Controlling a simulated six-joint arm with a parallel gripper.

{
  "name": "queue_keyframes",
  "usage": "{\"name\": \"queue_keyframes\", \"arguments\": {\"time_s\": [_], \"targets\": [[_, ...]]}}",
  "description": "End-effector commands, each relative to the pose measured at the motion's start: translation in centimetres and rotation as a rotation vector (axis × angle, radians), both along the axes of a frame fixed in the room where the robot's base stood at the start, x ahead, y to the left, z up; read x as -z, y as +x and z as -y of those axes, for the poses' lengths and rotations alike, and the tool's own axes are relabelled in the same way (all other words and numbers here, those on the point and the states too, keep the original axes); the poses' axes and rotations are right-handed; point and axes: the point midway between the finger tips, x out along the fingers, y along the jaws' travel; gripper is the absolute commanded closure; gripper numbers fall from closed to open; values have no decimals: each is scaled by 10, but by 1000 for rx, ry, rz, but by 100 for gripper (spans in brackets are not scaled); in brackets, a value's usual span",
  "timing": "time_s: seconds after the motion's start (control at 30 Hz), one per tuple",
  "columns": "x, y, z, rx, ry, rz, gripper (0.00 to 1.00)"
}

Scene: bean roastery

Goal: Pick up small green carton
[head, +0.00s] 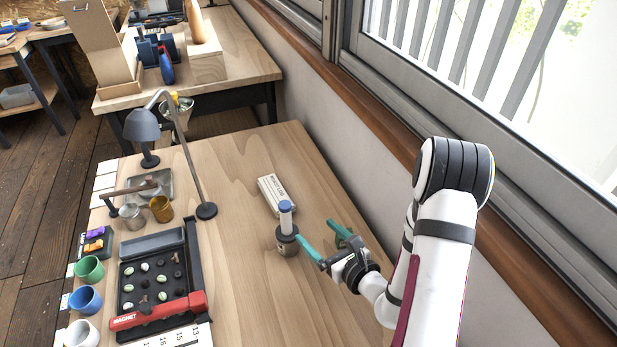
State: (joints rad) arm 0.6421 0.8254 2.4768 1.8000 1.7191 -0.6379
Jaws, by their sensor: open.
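I make out no small green carton in the head view. The only small carton I see is a white one with dark lettering (275,195), lying on the wooden table behind a small jar. My gripper (315,231) is low over the table at the right, with two teal fingers spread apart and nothing between them. Its left fingertip is close to the jar with a blue top and dark collar (287,239); I cannot tell whether they touch. The white carton is beyond the fingertips, up and left.
A grey desk lamp (207,210) stands left of the carton. A black tray (190,250) holds several small pieces, with a red magnet bar (158,311) across its front. Green (90,269), blue and white cups line the left edge. Wall and window close off the right. Table front-centre is clear.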

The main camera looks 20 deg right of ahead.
Motion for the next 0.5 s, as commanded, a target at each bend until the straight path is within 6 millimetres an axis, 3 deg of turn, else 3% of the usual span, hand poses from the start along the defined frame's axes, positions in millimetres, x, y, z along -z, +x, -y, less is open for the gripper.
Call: {"name": "queue_keyframes", "arguments": {"time_s": [0.03,0.1,0.17,0.27,0.5], "targets": [[28,-10,28,127,7,-53,12],[54,-23,58,261,-2,-108,12],[67,-31,71,323,-7,-135,12],[76,-26,79,351,-15,-146,12],[92,16,84,347,-14,-144,12]]}}
